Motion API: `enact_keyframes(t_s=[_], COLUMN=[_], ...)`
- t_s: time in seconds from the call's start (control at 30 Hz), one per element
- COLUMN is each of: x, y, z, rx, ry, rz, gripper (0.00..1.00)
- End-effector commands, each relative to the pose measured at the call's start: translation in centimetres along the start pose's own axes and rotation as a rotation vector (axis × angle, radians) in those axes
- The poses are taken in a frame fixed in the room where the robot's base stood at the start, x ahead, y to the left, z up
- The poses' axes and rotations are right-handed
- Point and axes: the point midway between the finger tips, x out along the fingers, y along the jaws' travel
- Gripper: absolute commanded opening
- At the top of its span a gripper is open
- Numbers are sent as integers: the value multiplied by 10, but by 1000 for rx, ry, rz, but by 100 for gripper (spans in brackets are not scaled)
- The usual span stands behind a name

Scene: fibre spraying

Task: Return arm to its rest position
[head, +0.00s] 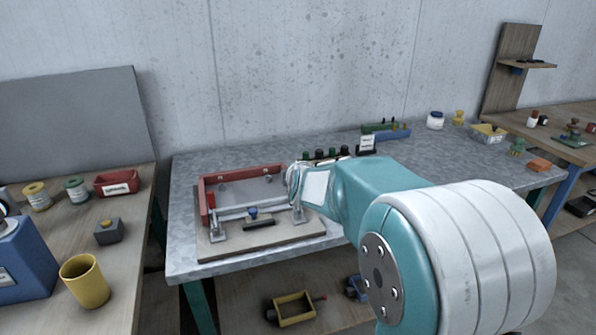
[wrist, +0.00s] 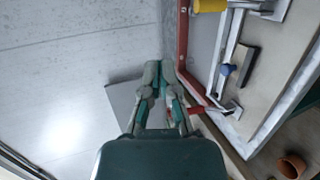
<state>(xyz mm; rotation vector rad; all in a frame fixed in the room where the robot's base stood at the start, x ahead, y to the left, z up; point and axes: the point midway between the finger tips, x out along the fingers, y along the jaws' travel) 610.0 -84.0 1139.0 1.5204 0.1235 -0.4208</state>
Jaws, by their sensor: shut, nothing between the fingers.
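My gripper (wrist: 160,72) shows in the wrist view with its two green-grey fingers together and nothing between them. In the head view my teal and white arm reaches from the lower right over the grey table, and its gripper is hidden. The fixture (head: 262,231) under the arm's far end is a flat board with a red-edged frame, metal clamps and a blue knob (head: 253,211). In the wrist view the fixture's red edge (wrist: 183,45) lies just right of the fingers. I cannot tell the height gap between them.
The grey table (head: 185,255) holds bottles behind my arm and a green and blue rack (head: 390,134). A wooden bench on the left holds a yellow cup (head: 85,281) and red bin (head: 117,183). A concrete wall (head: 300,70) stands behind. A shelf unit (head: 512,70) stands right.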

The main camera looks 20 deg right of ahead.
Motion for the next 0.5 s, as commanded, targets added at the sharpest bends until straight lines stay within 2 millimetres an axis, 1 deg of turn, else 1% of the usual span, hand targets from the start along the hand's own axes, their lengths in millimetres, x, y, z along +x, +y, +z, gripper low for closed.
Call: enact_keyframes(t_s=[0.23, 0.5], x=[-1, -3], y=[1, 1], z=[5, 2], rx=[4, 9], ry=[-1, 2], rz=[-2, -3], gripper=[0, 0])
